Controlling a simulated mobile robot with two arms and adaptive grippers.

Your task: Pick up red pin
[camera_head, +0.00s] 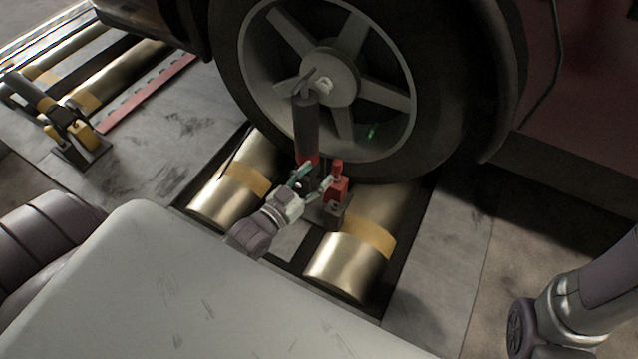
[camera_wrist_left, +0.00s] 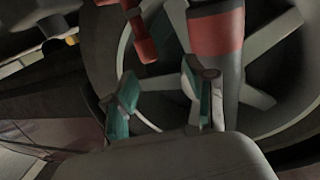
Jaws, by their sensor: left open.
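The red pin (camera_head: 337,168) stands on a small grey-and-red bracket between the two brass rollers, in front of the car wheel. In the left wrist view the red pin (camera_wrist_left: 143,42) hangs in from the top edge, its upper part cut off. My left gripper (camera_head: 314,180) is open, its teal-padded fingers just left of the pin in the head view. In the left wrist view the gripper (camera_wrist_left: 160,82) has its fingers spread, with nothing visible between the pads. Whether a finger touches the pin, I cannot tell. My right gripper is not in view.
A dark upright cylinder (camera_head: 306,130) with a red band stands close beside the pin. The tyre (camera_head: 440,110) is right behind. Brass rollers (camera_head: 345,268) with yellow bands lie on either side. Another roller set with a yellow-and-black fixture (camera_head: 75,130) is at the left.

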